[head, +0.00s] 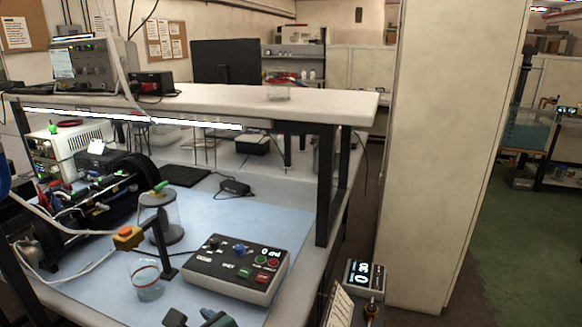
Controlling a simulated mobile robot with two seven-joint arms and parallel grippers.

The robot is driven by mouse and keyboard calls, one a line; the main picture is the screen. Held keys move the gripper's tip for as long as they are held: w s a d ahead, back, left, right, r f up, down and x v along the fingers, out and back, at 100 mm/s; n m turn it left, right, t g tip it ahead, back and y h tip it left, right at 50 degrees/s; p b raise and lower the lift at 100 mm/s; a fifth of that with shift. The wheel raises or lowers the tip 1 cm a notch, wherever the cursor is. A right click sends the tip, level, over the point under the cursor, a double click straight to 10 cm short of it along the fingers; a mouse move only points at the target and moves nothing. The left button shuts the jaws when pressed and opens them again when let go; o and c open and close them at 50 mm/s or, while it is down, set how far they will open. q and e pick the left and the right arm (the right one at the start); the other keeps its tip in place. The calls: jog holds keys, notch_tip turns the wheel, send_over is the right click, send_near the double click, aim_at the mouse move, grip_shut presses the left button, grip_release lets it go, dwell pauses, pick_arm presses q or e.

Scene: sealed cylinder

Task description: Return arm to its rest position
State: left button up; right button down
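Dark grey-green parts (200,318) show at the bottom edge, left of centre, in the head view. They look like the tips of one of my grippers, but the frame cuts them off. I cannot tell which arm they belong to, or whether they are open or hold anything. No full arm shows. A clear cylinder (160,218) with a dark base and a green piece on top stands upright on the blue mat (215,210). These tips are apart from it, nearer the front edge of the picture.
A control box (237,268) with buttons and a lit display sits right of the cylinder. A stand with a yellow-orange top (128,237) and a glass beaker (147,280) are close by. Black equipment (90,205) fills the left. A shelf (200,100) overhangs the bench; a pillar (450,150) stands right.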

pick_arm(q)
jog(key=s+a+f+n+g+h, duration=0.2)
jog(key=s+f+n+g+h, duration=0.3)
jog(key=s+n, duration=0.55)
jog(key=s+a+f+n+g+h, duration=0.1)
jog(key=s+f+n+h, duration=0.45)
jog(key=n, duration=0.75)
jog(key=w+d+f+t, duration=0.1)
jog(key=d+f+t, duration=0.1)
jog(key=f, duration=0.3)
jog(key=w+d+f+t, duration=0.1)
jog(key=d+f+t, duration=0.1)
jog(key=f+t, duration=0.2)
notch_tip(320, 180, down, 2)
jog(key=shift+w+d+f+t+h, duration=0.1)
jog(key=shift+w+d+t+h, duration=0.05)
jog(key=shift+d+t+h, duration=0.25)
